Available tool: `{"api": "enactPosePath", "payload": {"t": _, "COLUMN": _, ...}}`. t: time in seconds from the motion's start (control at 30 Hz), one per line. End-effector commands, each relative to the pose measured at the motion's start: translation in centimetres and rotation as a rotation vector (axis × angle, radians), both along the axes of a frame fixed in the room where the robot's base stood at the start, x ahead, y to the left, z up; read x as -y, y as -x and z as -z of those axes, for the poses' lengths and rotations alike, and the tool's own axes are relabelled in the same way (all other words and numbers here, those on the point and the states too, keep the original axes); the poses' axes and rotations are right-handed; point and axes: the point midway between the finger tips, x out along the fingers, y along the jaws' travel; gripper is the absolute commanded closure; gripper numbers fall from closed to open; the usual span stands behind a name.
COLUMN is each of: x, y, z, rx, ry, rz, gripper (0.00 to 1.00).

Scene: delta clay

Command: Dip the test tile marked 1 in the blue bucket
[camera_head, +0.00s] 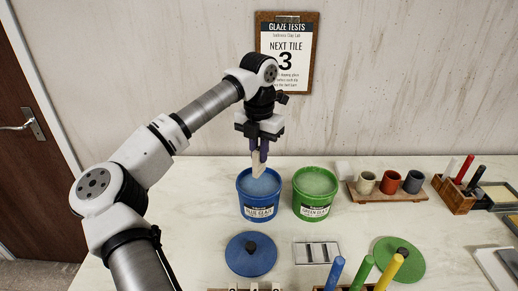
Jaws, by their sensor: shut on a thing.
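My gripper (259,154) points down over the blue bucket (259,211) and is shut on a pale tile (257,168). The tile's lower end shows against the blue glaze inside the bucket's rim. I cannot tell whether it touches the glaze. No mark on the tile can be read. The blue bucket is open and has a label on its front. A blue lid with a dark knob (250,256) lies on the table in front of it.
An open green bucket (315,196) stands close to the right; its green lid (408,262) lies front right. A metal rack (317,253) sits between the lids. Coloured handles (361,272) rise at the front. Cups (389,182) stand right. A wall sign (287,55) reads "NEXT TILE 3".

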Motion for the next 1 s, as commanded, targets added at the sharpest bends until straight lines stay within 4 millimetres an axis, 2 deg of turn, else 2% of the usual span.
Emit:
{"api": "enactPosePath", "payload": {"t": 0.03, "x": 0.0, "y": 0.0, "z": 0.8, "rx": -0.001, "ry": 0.001, "rz": 0.0, "gripper": 1.0}}
{"api": "enactPosePath", "payload": {"t": 0.6, "x": 0.0, "y": 0.0, "z": 5.9, "rx": 0.0, "ry": 0.0, "rz": -0.001, "gripper": 1.0}}
{"api": "enactPosePath", "payload": {"t": 0.8, "x": 0.0, "y": 0.0, "z": 7.1, "rx": 0.001, "ry": 0.001, "rz": -0.001, "gripper": 1.0}}
{"api": "enactPosePath", "payload": {"t": 1.0, "x": 0.0, "y": 0.0, "z": 7.4, "rx": 0.001, "ry": 0.001, "rz": -0.001, "gripper": 1.0}}
